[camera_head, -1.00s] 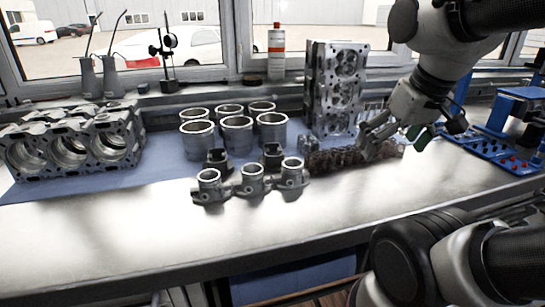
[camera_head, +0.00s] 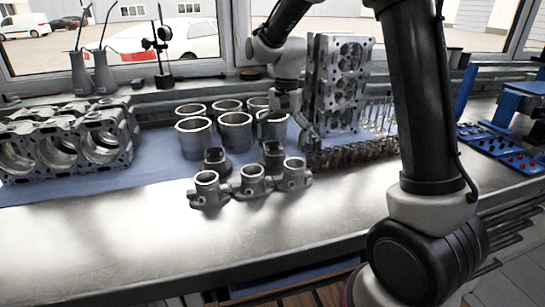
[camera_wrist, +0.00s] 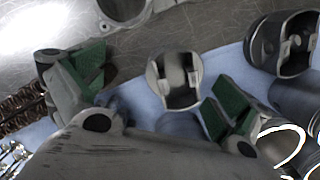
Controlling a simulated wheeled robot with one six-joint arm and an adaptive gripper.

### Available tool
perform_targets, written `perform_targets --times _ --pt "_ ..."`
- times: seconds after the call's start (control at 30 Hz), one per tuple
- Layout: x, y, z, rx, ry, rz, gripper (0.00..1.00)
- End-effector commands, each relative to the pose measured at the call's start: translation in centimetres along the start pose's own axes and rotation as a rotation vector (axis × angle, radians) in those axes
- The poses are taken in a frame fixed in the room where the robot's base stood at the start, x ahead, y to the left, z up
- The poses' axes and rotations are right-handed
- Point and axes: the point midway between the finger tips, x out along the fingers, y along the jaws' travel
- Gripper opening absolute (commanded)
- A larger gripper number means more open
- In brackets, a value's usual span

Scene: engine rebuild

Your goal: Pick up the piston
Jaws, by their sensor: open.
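One grey hollow piston (camera_wrist: 175,80) shows in the wrist view, between and beyond the fingers of my gripper (camera_wrist: 150,88). The fingers have green pads, stand wide apart and hold nothing. In the head view, my gripper (camera_head: 298,122) hangs over the back of the bench, just behind a piston (camera_head: 272,156) that seems to be the same one. A second piston (camera_head: 217,161) stands to its left and shows at the upper right of the wrist view (camera_wrist: 283,42). My gripper's fingertips are small and partly blended with the parts behind them in the head view.
Several cylinder liners (camera_head: 194,138) stand behind the pistons. A three-ring manifold (camera_head: 250,180) lies in front. A cylinder head (camera_head: 340,85) stands upright to the right, with a row of springs (camera_head: 350,155) before it. An engine block (camera_head: 65,140) is at left. The front bench (camera_head: 130,250) is clear.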

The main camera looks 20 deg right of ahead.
Motion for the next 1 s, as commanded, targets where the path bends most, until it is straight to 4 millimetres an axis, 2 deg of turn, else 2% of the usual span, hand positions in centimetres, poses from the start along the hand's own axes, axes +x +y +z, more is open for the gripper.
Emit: perform_targets --times 0.1,0.17,0.4,1.0 --pt "-1.3 -2.2 -1.3 0.199 0.011 -0.041 1.0" --pt "-1.9 -2.7 -1.5 0.286 0.013 -0.057 1.0" --pt "-1.9 -2.8 -1.4 0.502 0.002 -0.061 1.0" --pt "5.6 -3.1 -1.6 0.515 0.002 -0.061 1.0"
